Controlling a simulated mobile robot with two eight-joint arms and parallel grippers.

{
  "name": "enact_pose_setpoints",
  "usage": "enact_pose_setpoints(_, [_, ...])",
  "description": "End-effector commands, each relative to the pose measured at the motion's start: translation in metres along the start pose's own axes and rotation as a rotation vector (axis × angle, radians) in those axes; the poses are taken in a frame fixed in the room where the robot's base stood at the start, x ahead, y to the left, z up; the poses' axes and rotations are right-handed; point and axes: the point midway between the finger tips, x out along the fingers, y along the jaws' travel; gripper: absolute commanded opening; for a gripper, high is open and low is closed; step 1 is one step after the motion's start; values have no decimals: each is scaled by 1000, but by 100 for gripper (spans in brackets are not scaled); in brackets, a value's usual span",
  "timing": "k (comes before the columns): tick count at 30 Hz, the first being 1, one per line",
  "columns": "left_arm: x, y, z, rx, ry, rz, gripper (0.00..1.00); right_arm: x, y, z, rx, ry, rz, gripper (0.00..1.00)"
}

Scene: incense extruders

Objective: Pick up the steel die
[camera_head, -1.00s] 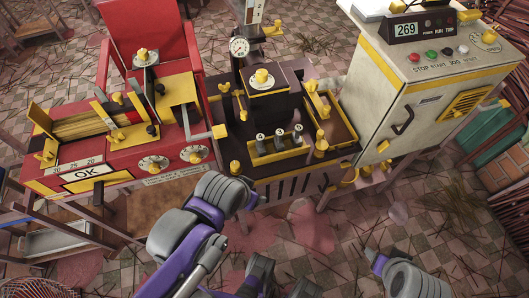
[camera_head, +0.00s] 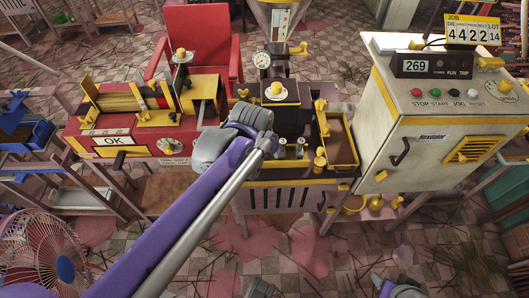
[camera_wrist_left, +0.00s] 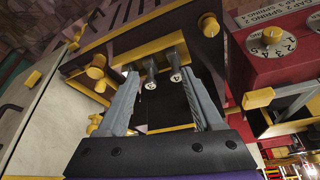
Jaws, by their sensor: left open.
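Small steel cylinders, apparently dies, stand in a yellow rack at the front of the dark centre bench. Two show in the head view, one steel die (camera_head: 281,148) and another steel die (camera_head: 300,148) to its right. In the left wrist view two dies, one (camera_wrist_left: 150,82) and another (camera_wrist_left: 176,76), appear between the open fingers of my left gripper (camera_wrist_left: 158,68). The fingers look empty. In the head view my left arm reaches over the rack's left part, hiding it and the fingers. Contact cannot be told.
A red machine (camera_head: 140,142) stands left, a cream control cabinet (camera_head: 415,125) right. A dark press with a yellow-trimmed block (camera_head: 275,95) rises behind the rack. A yellow-edged tray (camera_head: 340,140) lies to its right. A fan (camera_head: 60,255) stands at lower left.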

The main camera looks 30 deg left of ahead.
Motion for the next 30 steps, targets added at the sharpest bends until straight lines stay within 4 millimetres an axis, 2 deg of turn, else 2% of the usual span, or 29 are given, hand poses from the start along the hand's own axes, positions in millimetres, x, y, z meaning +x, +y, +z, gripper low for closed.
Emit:
enact_pose_setpoints(1, [0, -5, -20, -20, -1, -10, 68, -4, 0, -3, 0, 2, 0, 62])
enact_pose_setpoints(3, [3, -10, -37, -41, -4, -18, 68, -6, 0, -4, 0, 2, 0, 62])
enact_pose_setpoints(7, [8, -15, -53, -62, -7, -27, 68, -8, 0, -5, 0, 3, 0, 62])
enact_pose_setpoints(11, [23, -17, -55, -67, -8, -29, 68, -5, 0, -3, 0, 2, 0, 62])
enact_pose_setpoints(15, [47, -17, -54, -66, -8, -29, 68, -2, 0, -1, 0, 1, 0, 62])
enact_pose_setpoints(23, [69, -19, -52, -66, -8, -28, 68, 0, 0, 0, 0, 0, 0, 62])
enact_pose_setpoints(30, [103, -26, -45, -65, -8, -27, 68, 5, 0, 3, 0, -2, 0, 62])
